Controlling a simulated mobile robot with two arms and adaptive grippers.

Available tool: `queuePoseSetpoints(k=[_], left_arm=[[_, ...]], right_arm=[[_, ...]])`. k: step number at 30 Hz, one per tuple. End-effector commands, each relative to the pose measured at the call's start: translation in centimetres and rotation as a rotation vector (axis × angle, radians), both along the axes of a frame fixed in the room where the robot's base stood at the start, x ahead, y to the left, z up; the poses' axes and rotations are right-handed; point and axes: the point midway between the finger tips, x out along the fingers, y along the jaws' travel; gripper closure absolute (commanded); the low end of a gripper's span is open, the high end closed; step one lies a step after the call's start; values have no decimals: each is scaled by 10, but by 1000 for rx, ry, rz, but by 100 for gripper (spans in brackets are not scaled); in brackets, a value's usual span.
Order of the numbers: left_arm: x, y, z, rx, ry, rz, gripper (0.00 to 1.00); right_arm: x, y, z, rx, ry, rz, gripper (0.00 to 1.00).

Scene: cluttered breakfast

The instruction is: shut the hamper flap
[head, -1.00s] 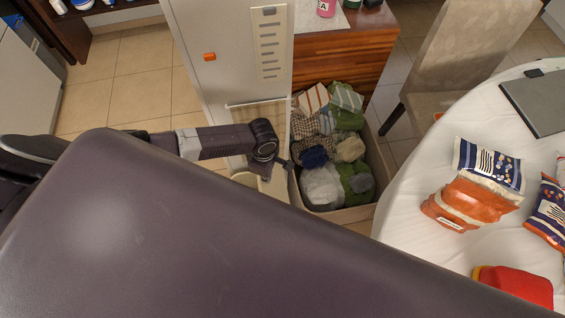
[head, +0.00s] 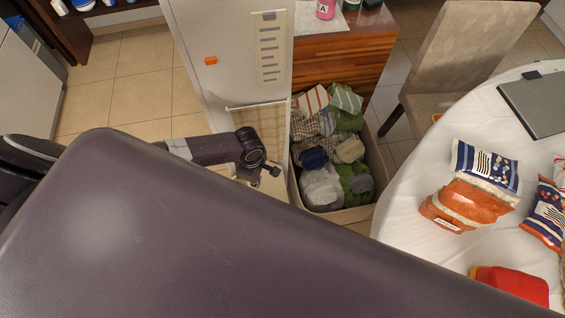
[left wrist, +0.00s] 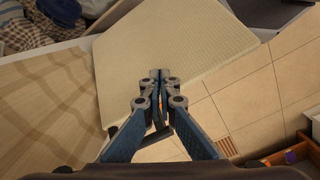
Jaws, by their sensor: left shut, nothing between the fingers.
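The hamper (head: 379,175) is an open light bin full of clothes, right of the tall pale cabinet in the head view. Its clothes also show at the top left of the left wrist view. A pale panel, seemingly the hamper flap (left wrist: 190,50), lies across the upper middle of the left wrist view, standing open beside the bin. My left gripper (left wrist: 158,74) is shut and empty in front of this panel; I cannot tell whether it touches. In the head view my left gripper (head: 266,174) is just left of the bin. My right gripper is not in view.
The tall pale cabinet (head: 220,50) stands behind my left arm. A wooden counter (head: 340,62) is behind the hamper, and a chair (head: 455,50) is to its right. A white table (head: 410,185) with several packets is at the right. Tiled floor is clear at the left.

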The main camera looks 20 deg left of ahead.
Motion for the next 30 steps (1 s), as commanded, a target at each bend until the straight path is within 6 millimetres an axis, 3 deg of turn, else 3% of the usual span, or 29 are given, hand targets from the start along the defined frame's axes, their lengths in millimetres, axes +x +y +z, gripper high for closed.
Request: queuePoseSetpoints(k=[15, 25, 30], left_arm=[[-19, 26, -21, 0, 2, 0, 100], [-19, 27, -22, 0, 0, 0, 100], [-25, 35, -32, 1, 3, 1, 100]], right_arm=[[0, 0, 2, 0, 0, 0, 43], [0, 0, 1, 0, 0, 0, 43], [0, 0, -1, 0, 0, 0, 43]])
